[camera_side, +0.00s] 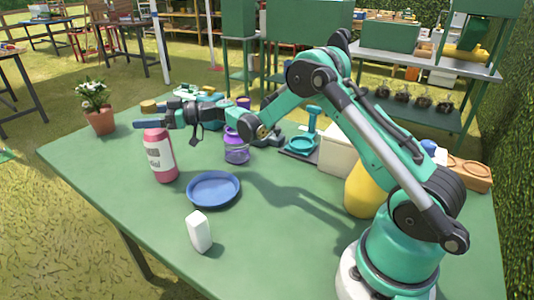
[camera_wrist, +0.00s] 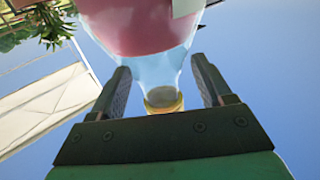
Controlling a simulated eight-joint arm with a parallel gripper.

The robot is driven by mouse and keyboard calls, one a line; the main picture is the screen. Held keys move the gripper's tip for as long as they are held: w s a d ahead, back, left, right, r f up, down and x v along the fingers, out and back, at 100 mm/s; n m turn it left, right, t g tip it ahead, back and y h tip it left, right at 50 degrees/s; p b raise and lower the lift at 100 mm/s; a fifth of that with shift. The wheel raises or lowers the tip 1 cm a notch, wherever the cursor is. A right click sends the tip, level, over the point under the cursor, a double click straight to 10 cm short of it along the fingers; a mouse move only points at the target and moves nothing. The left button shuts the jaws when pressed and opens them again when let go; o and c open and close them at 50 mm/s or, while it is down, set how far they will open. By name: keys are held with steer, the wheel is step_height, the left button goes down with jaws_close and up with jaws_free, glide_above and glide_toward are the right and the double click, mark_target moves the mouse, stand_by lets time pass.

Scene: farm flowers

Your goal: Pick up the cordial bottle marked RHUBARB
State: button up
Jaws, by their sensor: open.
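A pink bottle (camera_side: 160,163) with a white label and a gold cap stands upright near the left edge of the green table. The label's lettering is too small to read as a flavour. My gripper (camera_side: 146,123) is level at the bottle's neck, just below the cap. In the wrist view, the bottle (camera_wrist: 140,30) shows its pink body, clear neck and gold cap between the two fingers of my gripper (camera_wrist: 160,72). The fingers are open, with a gap visible on each side of the neck.
A blue dish (camera_side: 214,189) lies right of the bottle, with a white block (camera_side: 199,231) in front. A purple jar (camera_side: 237,152) stands behind the dish. A potted plant (camera_side: 101,119) stands at the far left corner. The front left of the table is clear.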

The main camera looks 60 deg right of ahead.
steer(key=shift+w+a, duration=0.5)
steer(key=shift+w, duration=0.05)
jaws_close()
stand_by(1.0)
